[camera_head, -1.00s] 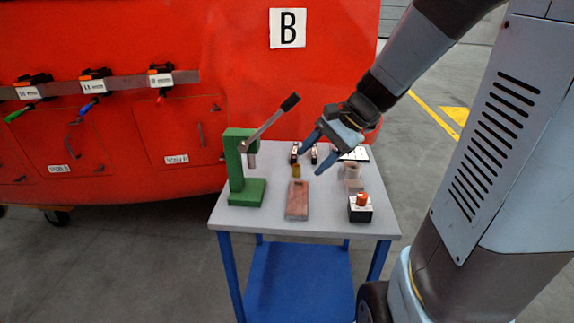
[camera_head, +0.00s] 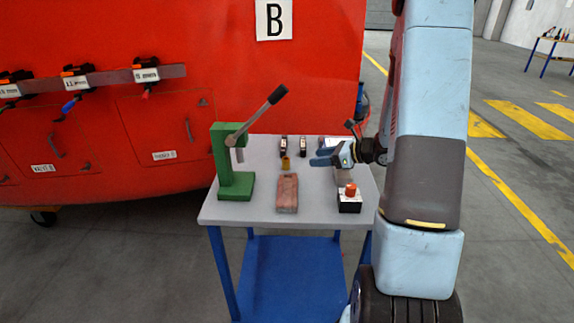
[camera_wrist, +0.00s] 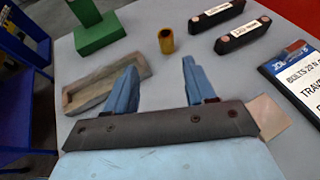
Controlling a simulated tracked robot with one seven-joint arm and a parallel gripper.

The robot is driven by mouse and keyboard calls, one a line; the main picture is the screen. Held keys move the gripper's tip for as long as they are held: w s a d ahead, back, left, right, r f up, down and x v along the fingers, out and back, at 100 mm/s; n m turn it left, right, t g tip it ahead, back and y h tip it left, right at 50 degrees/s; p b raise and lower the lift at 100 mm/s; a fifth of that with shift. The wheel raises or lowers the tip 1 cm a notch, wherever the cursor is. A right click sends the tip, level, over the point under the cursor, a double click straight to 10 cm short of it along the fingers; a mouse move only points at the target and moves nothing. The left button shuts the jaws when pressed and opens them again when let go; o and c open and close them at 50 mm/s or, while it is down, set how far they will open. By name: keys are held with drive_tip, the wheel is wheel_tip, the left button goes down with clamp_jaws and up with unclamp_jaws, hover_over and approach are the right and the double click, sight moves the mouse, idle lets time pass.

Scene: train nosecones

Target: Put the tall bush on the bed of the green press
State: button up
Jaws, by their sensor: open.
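The bush (camera_head: 286,162) is a small brass-yellow hollow cylinder standing upright on the grey table; it also shows in the wrist view (camera_wrist: 166,41). The green press (camera_head: 236,170) stands at the table's left, with its dark lever raised to the right. Its flat green base (camera_wrist: 100,35) shows at the top left of the wrist view. My gripper (camera_head: 318,157) is low over the table, to the right of the bush and apart from it. In the wrist view its blue fingers (camera_wrist: 159,68) are open and empty, with the bush beyond their tips.
A reddish-brown shallow tray (camera_head: 288,193) lies in front of the bush. A box with an orange knob (camera_head: 350,200) is at front right. Dark blocks (camera_head: 283,146) stand behind. A printed board (camera_wrist: 300,75) lies at right in the wrist view.

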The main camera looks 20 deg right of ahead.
sight(288, 160)
drive_tip(key=x, duration=0.8)
drive_tip(key=shift+w, duration=0.1)
drive_tip(key=shift+w+x, duration=0.25)
drive_tip(key=shift+x, duration=2.6)
drive_tip(key=shift+d+r, duration=0.1)
drive_tip(key=shift+d, duration=0.05)
clamp_jaws()
drive_tip(key=shift+r, duration=0.15)
